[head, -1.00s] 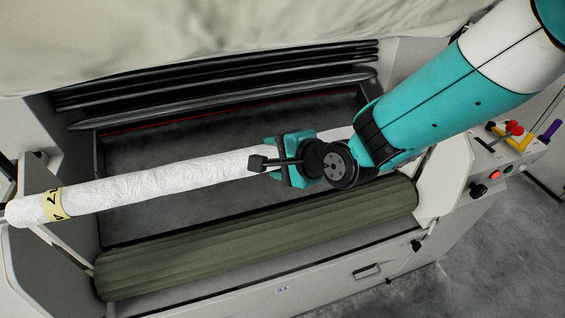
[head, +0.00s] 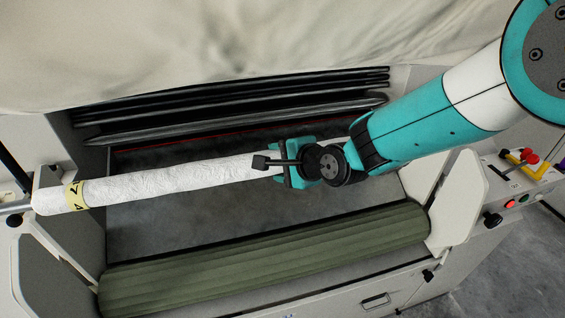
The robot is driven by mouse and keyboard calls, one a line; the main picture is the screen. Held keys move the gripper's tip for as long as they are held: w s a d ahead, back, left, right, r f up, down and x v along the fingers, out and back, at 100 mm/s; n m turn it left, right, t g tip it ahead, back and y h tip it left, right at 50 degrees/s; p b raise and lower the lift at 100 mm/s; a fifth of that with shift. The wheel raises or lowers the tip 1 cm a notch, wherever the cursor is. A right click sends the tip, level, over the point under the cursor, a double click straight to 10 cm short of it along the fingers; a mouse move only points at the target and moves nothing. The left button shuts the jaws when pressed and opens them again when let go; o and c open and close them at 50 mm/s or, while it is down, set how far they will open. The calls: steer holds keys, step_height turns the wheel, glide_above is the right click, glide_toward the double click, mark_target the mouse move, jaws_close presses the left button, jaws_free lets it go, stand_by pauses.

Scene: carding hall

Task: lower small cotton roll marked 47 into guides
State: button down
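The small cotton roll (head: 175,182) is long, white and wrinkled. It has a yellow band (head: 76,195) near its left end with a dark, partly turned mark; I can read only what looks like a 7. My gripper (head: 285,163) is shut around the roll toward its right part, and a short piece of roll shows beyond it. The roll lies across the machine's open bay, its left end over the left side plate (head: 55,235). I cannot tell whether that end touches the plate. The right end is hidden behind my gripper and arm.
A green ribbed roller (head: 265,258) lies along the front of the bay. Dark bars (head: 235,105) run along the back, below a pale cloth-like mass (head: 220,50). A control panel with a red button (head: 509,204) is at the right, beside the right side plate (head: 462,200).

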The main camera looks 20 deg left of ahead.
stand_by(0.3)
steer(key=shift+f+b, duration=2.4)
steer(key=shift+f, duration=0.45)
steer(key=shift+f, duration=0.1)
steer(key=shift+f+b, duration=2.3)
steer(key=shift+f, duration=0.6)
step_height(320, 180, down, 6)
steer(key=b, duration=0.4)
step_height(320, 180, down, 6)
steer(key=b, duration=0.5)
